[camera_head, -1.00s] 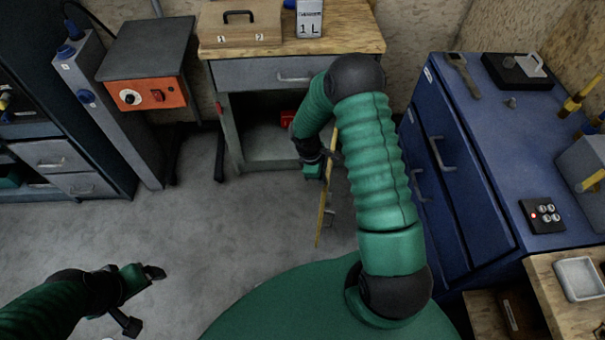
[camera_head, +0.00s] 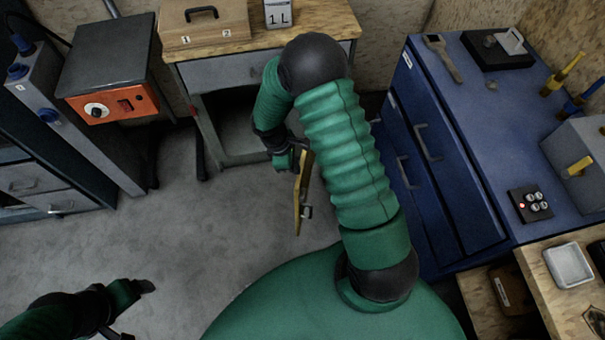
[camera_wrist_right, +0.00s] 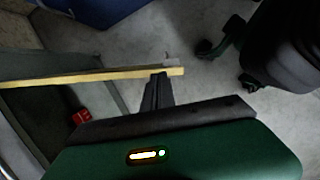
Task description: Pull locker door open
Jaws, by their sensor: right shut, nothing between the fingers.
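The locker door (camera_head: 302,200) stands swung out from the cabinet under the wooden bench top. I see it nearly edge-on as a thin yellowish strip, with a small handle on its right side. In the right wrist view the door edge (camera_wrist_right: 100,76) crosses the upper left. My right gripper (camera_head: 291,160) is on the inner side of the door, beside its edge. In the wrist view its shut fingers (camera_wrist_right: 157,85) reach the door's edge; whether they touch is unclear. My left gripper (camera_head: 130,312) is open and empty over the floor at lower left.
A blue cabinet (camera_head: 440,180) stands close on the right. An orange-fronted box (camera_head: 115,103) is at left. Grey floor (camera_head: 220,230) is free in the middle.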

